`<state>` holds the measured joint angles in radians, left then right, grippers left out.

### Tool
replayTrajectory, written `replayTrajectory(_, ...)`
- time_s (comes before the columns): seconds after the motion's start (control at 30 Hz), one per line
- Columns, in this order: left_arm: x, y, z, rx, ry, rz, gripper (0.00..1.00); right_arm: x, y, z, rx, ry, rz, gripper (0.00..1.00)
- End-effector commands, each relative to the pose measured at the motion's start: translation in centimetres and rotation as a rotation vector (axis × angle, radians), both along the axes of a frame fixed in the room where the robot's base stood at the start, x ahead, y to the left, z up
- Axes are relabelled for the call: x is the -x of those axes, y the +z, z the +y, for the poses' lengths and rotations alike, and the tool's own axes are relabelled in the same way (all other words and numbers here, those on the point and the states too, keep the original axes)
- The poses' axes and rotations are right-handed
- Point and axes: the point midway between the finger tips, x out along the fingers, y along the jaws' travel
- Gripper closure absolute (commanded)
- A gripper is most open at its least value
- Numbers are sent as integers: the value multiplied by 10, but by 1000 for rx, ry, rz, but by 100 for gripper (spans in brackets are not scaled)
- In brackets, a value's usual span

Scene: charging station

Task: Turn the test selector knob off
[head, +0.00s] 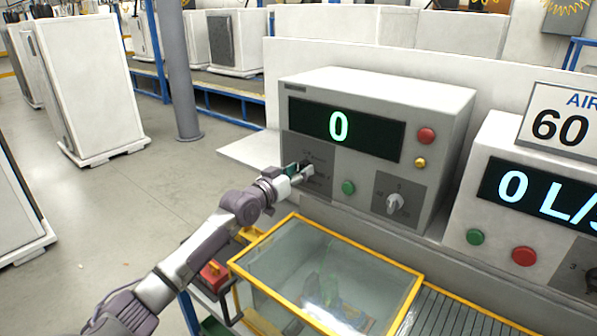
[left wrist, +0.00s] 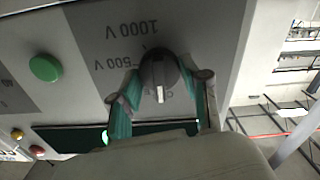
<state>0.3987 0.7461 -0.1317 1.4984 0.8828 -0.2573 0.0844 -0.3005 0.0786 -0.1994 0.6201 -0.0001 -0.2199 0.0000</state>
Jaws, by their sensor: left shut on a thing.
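The test selector knob (left wrist: 158,72) is dark grey and round, with a white pointer stripe whose end lies toward the bottom of the left wrist view. The labels "1000 V" and "500 V" show upside down beside it; another label is partly covered. In the head view the knob is hidden by my left gripper (head: 300,172), at the dark lower-left panel of the grey tester (head: 370,85). In the left wrist view my left gripper (left wrist: 162,90) has one green-padded finger on each side of the knob, shut on it. My right gripper is not in view.
A green button (head: 348,187) and a second knob (head: 395,203) sit right of the gripper on the tester. A yellow-rimmed clear box (head: 330,270) stands below, in front. Another readout unit (head: 530,195) is at the right.

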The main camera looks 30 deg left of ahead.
Motion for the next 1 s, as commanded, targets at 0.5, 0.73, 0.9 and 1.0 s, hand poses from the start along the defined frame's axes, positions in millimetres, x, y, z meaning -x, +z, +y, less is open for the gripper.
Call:
replayTrajectory(0.5,0,-1,0,47,0,6,88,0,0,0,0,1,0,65)
replayTrajectory(0.73,0,-1,0,46,0,5,34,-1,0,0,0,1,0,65)
replayTrajectory(0.9,0,-1,0,44,0,4,28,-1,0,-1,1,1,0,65)
replayTrajectory(1.0,0,-1,0,44,0,4,28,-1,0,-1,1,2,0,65)
